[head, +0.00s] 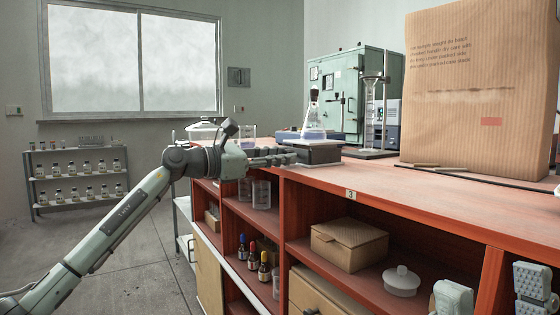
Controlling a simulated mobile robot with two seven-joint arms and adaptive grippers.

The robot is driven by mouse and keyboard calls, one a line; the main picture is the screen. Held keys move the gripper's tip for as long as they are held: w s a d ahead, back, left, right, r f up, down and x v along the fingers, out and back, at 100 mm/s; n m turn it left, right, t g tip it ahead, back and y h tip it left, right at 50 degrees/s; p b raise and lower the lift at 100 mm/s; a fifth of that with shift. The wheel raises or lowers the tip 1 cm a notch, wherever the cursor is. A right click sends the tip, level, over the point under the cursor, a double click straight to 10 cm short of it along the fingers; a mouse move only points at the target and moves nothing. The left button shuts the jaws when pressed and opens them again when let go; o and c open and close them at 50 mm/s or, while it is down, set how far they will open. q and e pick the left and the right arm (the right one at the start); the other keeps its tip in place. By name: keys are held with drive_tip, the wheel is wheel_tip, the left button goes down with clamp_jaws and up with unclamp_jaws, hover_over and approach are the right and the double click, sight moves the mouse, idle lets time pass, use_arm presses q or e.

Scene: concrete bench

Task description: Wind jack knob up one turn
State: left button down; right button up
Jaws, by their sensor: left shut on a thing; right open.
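The lab jack (322,150), a low dark metal platform, stands near the bench's left front edge. A conical flask (314,122) with pale violet liquid and a dark top rises upright above it. I cannot tell whether it rests on the jack or just behind. My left gripper (288,159) reaches in horizontally at the jack's left side and is shut, apparently on the jack knob, which its fingers hide. My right gripper (493,288) is open and empty at the lower right, in front of the shelves, well away from the jack.
A large brown paper sack (478,90) stands on the bench (390,183) at the right. Behind are a glass column on a stand (371,115) and a green cabinet (352,85). Glassware stands left of the jack. Shelves below hold a cardboard box (349,244) and bottles.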

use_arm(q)
drive_tip(key=shift+m, duration=0.8)
drive_tip(key=c, duration=1.3)
unclamp_jaws()
drive_tip(key=shift+o, duration=0.2)
drive_tip(key=v, duration=1.2)
